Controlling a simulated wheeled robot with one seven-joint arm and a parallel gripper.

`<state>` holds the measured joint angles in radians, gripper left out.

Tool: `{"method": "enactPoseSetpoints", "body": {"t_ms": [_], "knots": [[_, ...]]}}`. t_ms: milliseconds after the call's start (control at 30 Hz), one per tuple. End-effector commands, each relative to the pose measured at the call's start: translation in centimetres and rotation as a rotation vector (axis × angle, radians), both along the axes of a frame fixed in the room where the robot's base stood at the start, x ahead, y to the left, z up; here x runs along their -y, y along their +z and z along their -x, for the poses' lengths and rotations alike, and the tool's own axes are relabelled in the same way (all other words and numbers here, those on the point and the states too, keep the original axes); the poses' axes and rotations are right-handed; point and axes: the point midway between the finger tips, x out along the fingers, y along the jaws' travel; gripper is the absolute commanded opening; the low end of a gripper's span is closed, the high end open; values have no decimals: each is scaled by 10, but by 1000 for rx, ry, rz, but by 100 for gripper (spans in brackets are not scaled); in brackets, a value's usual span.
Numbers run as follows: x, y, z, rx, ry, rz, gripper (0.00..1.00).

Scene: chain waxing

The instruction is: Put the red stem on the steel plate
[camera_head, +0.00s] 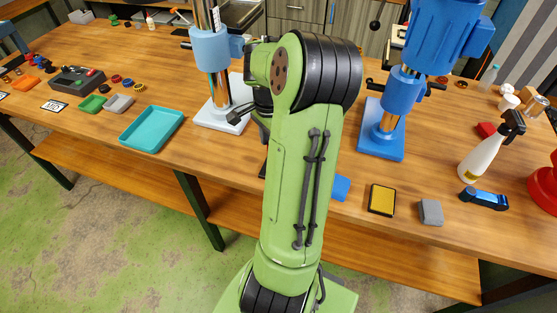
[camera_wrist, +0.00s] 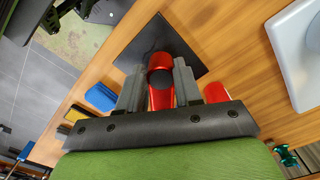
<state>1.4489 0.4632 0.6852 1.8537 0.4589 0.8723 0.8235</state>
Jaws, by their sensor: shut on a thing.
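The red stem (camera_wrist: 162,75) is between the two grey fingers of my gripper (camera_wrist: 160,90) in the wrist view, and the fingers are shut on it. It has a dark round opening in its middle. A dark square plate (camera_wrist: 160,42), probably the steel plate, lies on the wooden table beyond the fingertips. The stem overlaps the plate in this view; I cannot tell whether they touch. In the head view my arm hides the gripper and stem, and only a dark sliver, likely the plate (camera_head: 263,171), shows beside the arm.
Another red piece (camera_wrist: 215,92) shows right of the fingers. A blue block (camera_wrist: 101,97) and a yellow-topped pad (camera_head: 382,200) lie nearby. Blue drill-press-like machines stand left (camera_head: 212,50) and right (camera_head: 402,90) of my arm. A teal tray (camera_head: 152,129) is at left.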

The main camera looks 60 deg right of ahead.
Motion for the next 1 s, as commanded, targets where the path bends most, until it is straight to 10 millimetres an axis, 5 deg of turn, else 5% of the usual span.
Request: {"method": "enactPoseSetpoints", "body": {"t_ms": [300,700,733,900,1000], "knots": [[0,-59,-1,2,4,-1,0],[0,-67,-1,1,5,3,0],[0,-66,-1,1,5,2,39],[0,-66,-1,1,5,2,63],[0,-66,-1,1,5,2,63]]}}
